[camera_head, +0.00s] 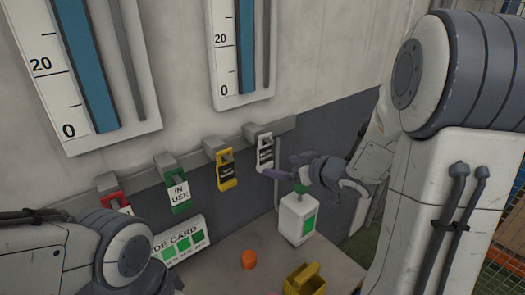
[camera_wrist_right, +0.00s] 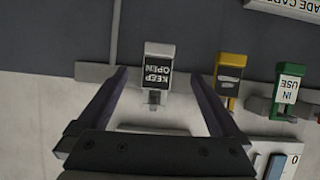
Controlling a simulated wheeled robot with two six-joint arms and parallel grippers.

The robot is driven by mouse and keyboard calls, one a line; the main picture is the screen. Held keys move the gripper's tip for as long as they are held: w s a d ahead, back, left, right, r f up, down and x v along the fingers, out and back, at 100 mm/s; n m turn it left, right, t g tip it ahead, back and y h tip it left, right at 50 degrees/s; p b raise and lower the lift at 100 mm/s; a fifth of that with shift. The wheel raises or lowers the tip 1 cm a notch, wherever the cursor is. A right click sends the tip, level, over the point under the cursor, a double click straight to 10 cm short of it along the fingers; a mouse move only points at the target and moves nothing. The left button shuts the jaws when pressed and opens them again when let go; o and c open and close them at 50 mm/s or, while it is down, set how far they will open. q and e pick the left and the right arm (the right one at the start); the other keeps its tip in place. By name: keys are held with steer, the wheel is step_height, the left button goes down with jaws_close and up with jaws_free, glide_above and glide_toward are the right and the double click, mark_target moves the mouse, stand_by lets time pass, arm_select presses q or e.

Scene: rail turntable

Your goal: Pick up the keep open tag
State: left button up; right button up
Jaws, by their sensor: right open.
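The keep open tag (camera_head: 265,152), white with a black panel, hangs on a grey hook of the wall rail, rightmost of the tags. In the right wrist view the keep open tag (camera_wrist_right: 158,68) appears upside down, with its words readable. My right gripper (camera_head: 284,168) is open and empty, close to the tag's right side in the head view. In the right wrist view its two dark fingers point toward the tag, one on either side of it, with the tag between their lines; contact cannot be told. My left arm shows at lower left, its gripper out of view.
A yellow tag (camera_head: 226,172), a green IN USE tag (camera_head: 179,192) and a red tag (camera_head: 116,201) hang along the rail. Below stand a white bottle (camera_head: 296,222), an orange cap (camera_head: 248,259), a yellow holder (camera_head: 305,279) and a grade card (camera_head: 180,243).

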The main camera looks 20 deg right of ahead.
mark_target(266, 163)
steer(key=shift+y, duration=0.3)
steer(key=x, duration=0.4)
steer(key=shift+w+d+p, duration=0.15)
steer(key=shift+w+p, duration=0.15)
steer(key=shift+w, duration=0.05)
steer(key=p+x, duration=0.2)
steer(key=x, duration=0.2)
steer(key=shift+w+f, duration=0.15)
steer(key=shift+f, duration=0.05)
steer(key=shift+w+f, duration=0.2)
steer(key=shift+w, duration=0.1)
steer(key=shift+c, duration=0.3)
steer(key=c, duration=1.3)
steer(key=shift+c, duration=0.2)
